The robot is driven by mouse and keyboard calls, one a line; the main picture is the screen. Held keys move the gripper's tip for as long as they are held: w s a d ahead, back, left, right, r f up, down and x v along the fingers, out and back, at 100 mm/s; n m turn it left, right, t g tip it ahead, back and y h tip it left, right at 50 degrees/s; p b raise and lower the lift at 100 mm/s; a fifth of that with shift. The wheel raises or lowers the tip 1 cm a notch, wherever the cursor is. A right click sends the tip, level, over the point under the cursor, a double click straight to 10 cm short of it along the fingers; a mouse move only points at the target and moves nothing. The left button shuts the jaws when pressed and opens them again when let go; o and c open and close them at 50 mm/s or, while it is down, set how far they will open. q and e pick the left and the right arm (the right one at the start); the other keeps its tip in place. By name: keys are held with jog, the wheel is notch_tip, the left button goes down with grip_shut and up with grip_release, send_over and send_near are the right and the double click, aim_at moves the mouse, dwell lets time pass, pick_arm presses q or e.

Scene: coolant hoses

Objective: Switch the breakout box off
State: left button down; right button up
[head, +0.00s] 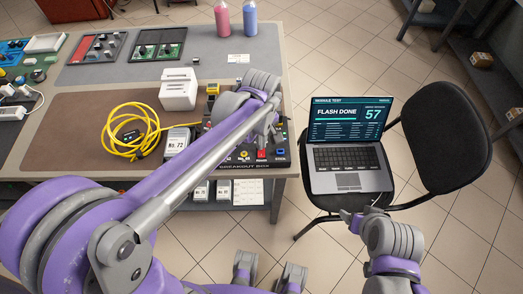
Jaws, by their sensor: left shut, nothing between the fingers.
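The breakout box (282,162) is a dark panel at the right front corner of the table, with its name on the front edge. It carries several coloured sockets and knobs, and a red part (262,154) near its front edge. My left gripper (263,140) is over the box, pointing down, shut and empty, just behind the red part. I cannot tell whether it touches the box. My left arm hides much of the box's left and middle. My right gripper (353,219) is low at the right, beside the chair and away from the box; its finger opening is unclear.
A laptop (348,180) reading "FLASH DONE 57" stands on a black chair (447,140) right of the table. A yellow cable (112,130), a white box (178,92) and a meter marked 72 (176,142) lie left of my forearm. Two bottles (222,18) stand at the back.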

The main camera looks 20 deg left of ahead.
pick_arm(q)
jog(key=shift+f, duration=0.35)
jog(key=shift+r, duration=0.1)
jog(key=shift+r+p, duration=2.1)
jog(key=shift+r, duration=1.35)
jog(key=s+a+m+t, duration=0.2)
jog(key=s+a+m, duration=0.1)
jog(key=s, duration=0.4)
jog(key=s+a+f+m+t, duration=0.1)
jog(key=s+a+m+t, duration=0.2)
jog(key=s+m, duration=0.3)
jog(key=shift+s+a+f, duration=0.3)
jog(key=shift+s, duration=0.15)
